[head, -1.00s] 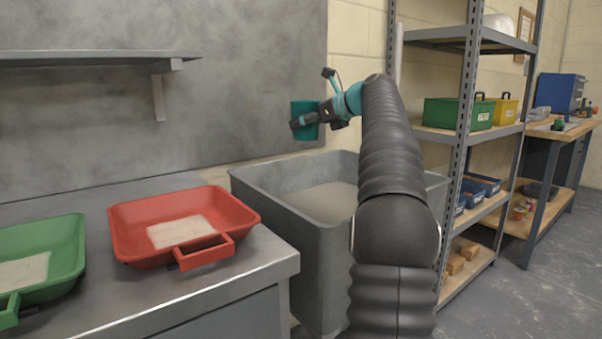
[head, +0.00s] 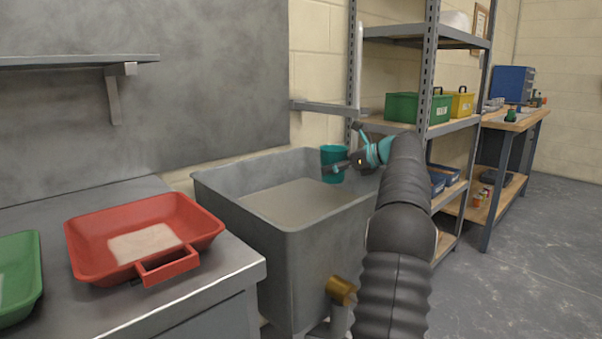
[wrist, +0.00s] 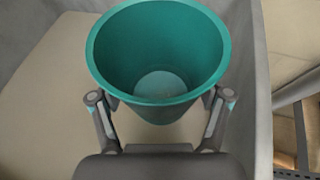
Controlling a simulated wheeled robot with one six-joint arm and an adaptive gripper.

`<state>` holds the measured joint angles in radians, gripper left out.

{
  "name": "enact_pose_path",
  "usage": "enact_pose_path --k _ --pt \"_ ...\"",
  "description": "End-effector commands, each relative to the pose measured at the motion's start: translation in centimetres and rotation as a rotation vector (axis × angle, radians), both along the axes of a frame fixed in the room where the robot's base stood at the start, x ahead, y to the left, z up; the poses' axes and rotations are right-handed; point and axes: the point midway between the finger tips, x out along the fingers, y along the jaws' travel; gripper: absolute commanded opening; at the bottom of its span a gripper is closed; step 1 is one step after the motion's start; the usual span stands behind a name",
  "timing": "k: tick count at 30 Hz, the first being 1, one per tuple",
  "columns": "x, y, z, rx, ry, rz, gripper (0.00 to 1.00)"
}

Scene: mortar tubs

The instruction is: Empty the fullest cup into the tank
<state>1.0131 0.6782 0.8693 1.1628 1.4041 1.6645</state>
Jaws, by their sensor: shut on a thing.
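A teal cup (head: 332,157) is held by my gripper (head: 338,168). It stands close to upright over the back right part of the large grey tank (head: 285,255). In the wrist view, the cup (wrist: 110,50) shows its open mouth, with a small pale disc low inside; I cannot tell if that is a little content or the bare bottom. My gripper (wrist: 160,104) has a finger on each side of the cup. The tank holds a pale grey-beige fill with a level surface, below the cup.
A red tray (head: 95,262) and a green tray (head: 30,285) with pale material stand on the metal bench (head: 225,285) at the left. A shelf rack (head: 429,75) with boxes rises behind my arm. A brass-coloured fitting (head: 340,290) sticks out low on the tank.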

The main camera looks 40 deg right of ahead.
Motion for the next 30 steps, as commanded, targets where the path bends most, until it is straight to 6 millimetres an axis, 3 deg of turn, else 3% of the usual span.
enact_pose_path --k 17,30 --pt "-0.7 -0.6 -0.5 -0.024 -0.007 -0.015 0.38" --pt "-0.7 0.5 -0.6 -0.237 -0.005 -0.020 0.38"
